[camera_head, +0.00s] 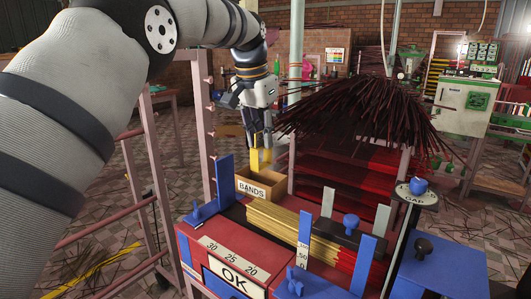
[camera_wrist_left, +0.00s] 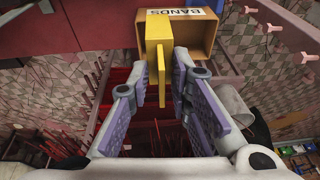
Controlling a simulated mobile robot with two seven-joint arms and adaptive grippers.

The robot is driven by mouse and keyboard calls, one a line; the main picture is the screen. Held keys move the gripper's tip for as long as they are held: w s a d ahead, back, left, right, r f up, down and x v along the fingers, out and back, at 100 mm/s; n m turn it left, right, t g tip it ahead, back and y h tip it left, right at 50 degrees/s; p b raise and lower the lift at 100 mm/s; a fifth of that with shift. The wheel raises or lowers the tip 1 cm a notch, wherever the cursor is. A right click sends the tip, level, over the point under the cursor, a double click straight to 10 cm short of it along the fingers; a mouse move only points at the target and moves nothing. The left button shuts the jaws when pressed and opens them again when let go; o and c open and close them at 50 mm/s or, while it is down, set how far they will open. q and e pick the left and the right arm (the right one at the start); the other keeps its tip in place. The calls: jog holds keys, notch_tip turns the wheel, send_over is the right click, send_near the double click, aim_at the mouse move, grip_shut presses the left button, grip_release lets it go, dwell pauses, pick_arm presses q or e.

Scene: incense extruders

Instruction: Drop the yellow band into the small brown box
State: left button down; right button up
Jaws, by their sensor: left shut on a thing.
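The yellow band (camera_head: 260,160) is held between the fingers of my left gripper (camera_head: 259,145). In the left wrist view the band (camera_wrist_left: 157,38) sticks out past the fingertips (camera_wrist_left: 167,72) toward the box. The small brown box (camera_head: 278,190), labelled "BANDS", stands open just below the band. It also shows in the left wrist view (camera_wrist_left: 204,40), where the band overlaps its left part. The box's inside is partly hidden by the band. Whether the band's lower end is inside the rim I cannot tell. My right gripper is in neither view.
A red and blue bench fixture with an "OK" plate (camera_head: 233,276) stands in front of the box, with yellow sticks (camera_head: 280,222) lying across it. Blue upright plates (camera_head: 225,180) rise nearby. A large bundle of dark red sticks (camera_head: 365,110) spreads behind right.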

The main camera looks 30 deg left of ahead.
aim_at(262, 145)
pick_arm(q)
jog(key=shift+s+x, duration=0.2)
jog(key=shift+x, duration=1.55)
jog(key=shift+f+p, duration=0.3)
jog(key=shift+f, duration=0.05)
jog(key=shift+f, duration=0.1)
jog(key=c, duration=1.5)
grip_release()
jog(key=shift+o, duration=0.2)
jog(key=shift+w+r, duration=0.1)
jog(key=shift+r, duration=0.25)
jog(key=v, duration=1.2)
jog(key=shift+d, duration=0.1)
